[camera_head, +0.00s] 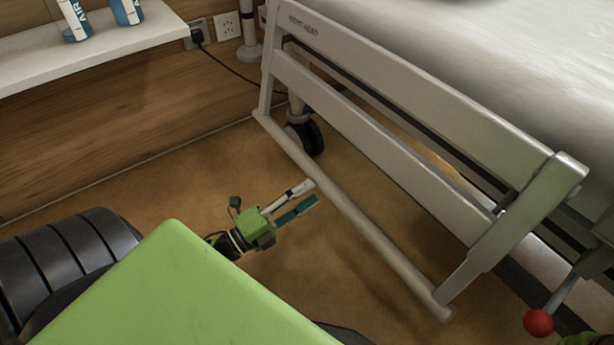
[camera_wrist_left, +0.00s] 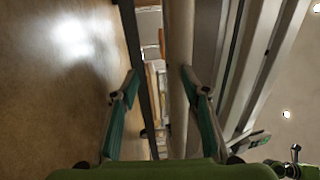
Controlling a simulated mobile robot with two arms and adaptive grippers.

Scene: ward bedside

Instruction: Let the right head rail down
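The light grey bed rail (camera_head: 380,125) has slats and runs along the near side of the bed, with a round tube (camera_head: 350,211) along its bottom. A red ball knob (camera_head: 538,322) on a short metal lever sits below the rail's near end. My left gripper (camera_head: 314,192) is open and empty, with its fingertips close to the tube on the floor side. In the left wrist view its fingers (camera_wrist_left: 160,85) are apart and the tube (camera_wrist_left: 181,40) passes close to the right finger; I cannot tell whether they touch. My right gripper's fingers do not show.
A white shelf (camera_head: 95,50) with blue-and-white containers (camera_head: 125,10) is at the upper left. A black cable (camera_head: 235,72) runs from the wall socket towards the bed. A black caster (camera_head: 304,137) stands behind the rail. The brown floor (camera_head: 170,180) left of the rail is clear.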

